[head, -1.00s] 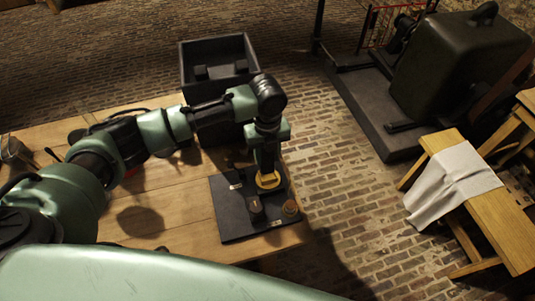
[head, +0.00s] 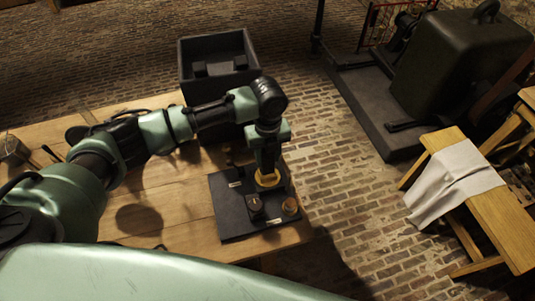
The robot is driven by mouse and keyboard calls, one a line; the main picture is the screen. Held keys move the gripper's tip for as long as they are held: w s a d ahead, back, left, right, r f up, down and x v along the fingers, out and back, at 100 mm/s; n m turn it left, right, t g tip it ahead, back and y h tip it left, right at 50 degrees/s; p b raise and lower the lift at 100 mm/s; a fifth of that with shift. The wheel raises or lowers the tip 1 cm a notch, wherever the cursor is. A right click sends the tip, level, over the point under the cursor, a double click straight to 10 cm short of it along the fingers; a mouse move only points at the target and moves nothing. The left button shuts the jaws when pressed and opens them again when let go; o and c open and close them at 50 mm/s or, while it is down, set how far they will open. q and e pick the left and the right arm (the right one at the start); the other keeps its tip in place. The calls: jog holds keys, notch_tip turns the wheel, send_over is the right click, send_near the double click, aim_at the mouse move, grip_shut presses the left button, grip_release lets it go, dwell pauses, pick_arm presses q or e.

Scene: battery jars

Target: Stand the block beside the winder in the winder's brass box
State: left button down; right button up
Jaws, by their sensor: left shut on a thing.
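My left gripper (head: 267,168) points straight down over the black board (head: 233,216) on the wooden table. Its fingers are shut at a yellow brass-coloured rim (head: 268,181), which I take for the brass box. The block in its jaws is hidden by the fingers and the rim. I cannot tell how deep it sits or whether it stands upright. A dark round piece with a pale mark (head: 254,205) and a brownish round piece (head: 290,206) stand on the board in front of the rim. I cannot tell which piece is the winder. My right gripper is out of view.
A dark open crate (head: 216,75) stands behind the board. The table (head: 180,205) is mostly clear left of the board. Brick floor lies to the right, with a wooden bench (head: 492,222) bearing a white cloth (head: 455,180) and a large dark machine (head: 455,65).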

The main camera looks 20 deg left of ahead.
pick_arm(q)
jog(key=shift+p, duration=0.3)
dwell(0.4)
jog(key=shift+f+b, duration=0.35)
jog(key=shift+f, duration=0.5)
jog(key=shift+p, duration=0.35)
dwell(0.7)
jog(key=shift+f+b, duration=0.45)
jog(key=shift+f, duration=0.4)
dwell(0.5)
jog(key=c, duration=0.8)
grip_release()
jog(key=shift+r, duration=0.1)
jog(key=shift+c, duration=0.2)
notch_tip(320, 180, up, 8)
jog(key=shift+f+b, duration=0.1)
jog(key=shift+b, duration=0.8)
